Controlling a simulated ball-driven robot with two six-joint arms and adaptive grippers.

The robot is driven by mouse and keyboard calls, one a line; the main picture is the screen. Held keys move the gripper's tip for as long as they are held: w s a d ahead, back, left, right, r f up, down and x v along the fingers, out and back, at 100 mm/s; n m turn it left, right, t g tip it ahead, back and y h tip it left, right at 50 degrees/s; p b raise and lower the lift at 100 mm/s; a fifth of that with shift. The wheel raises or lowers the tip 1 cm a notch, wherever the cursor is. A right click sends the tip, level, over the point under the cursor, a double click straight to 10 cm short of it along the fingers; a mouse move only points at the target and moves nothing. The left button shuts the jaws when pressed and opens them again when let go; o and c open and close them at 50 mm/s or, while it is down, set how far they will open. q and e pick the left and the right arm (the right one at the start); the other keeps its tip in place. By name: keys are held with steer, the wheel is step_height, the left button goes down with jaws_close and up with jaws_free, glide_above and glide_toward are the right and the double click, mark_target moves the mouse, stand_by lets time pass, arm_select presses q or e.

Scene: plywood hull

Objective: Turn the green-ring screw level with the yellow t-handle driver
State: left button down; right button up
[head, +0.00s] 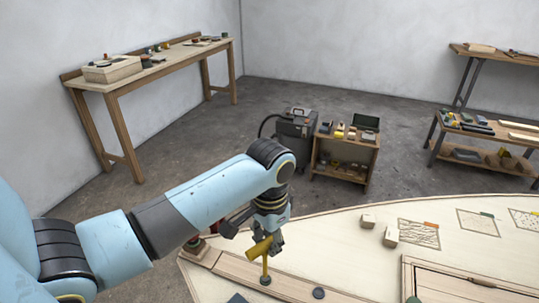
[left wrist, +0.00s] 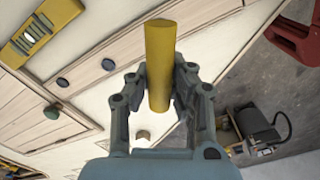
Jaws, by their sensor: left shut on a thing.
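The yellow t-handle driver (head: 264,262) is in my left gripper (head: 272,238), above the near plywood hull. Its thin shaft points down and its tip meets, or is just over, a dark round screw head (head: 265,281) in a wooden strip. In the left wrist view the fingers close on both sides of the yellow handle (left wrist: 160,50), which hides the shaft and tip. Another dark disc (head: 319,293) lies to the right; a disc also shows in the left wrist view (left wrist: 108,64). I cannot make out a green ring around the screw. My right gripper is out of view.
The pale hull top (head: 330,230) carries two small wooden blocks (head: 390,236) and a framed panel (head: 455,285). A red clamp (left wrist: 295,25) is at the hull edge; a yellow level-like tool (left wrist: 40,35) lies on top. A cart (head: 345,155) stands beyond, across open floor.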

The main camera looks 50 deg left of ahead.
arm_select(q)
steer(key=r+n+p, duration=0.1)
steer(key=n+p, duration=0.1)
steer(key=p, duration=0.1)
steer(key=shift+s+a, duration=0.1)
steer(key=shift+a+f+n, duration=0.1)
steer(key=shift+f+n, duration=0.25)
steer(key=shift+n, duration=0.85)
steer(key=shift+a+f+n, duration=0.1)
steer(key=shift+n, duration=0.8)
steer(key=n, duration=0.5)
steer(key=shift+s+a, duration=0.2)
steer(key=shift+a, duration=0.05)
steer(key=shift+f, duration=0.25)
steer(key=shift+f+b, duration=0.35)
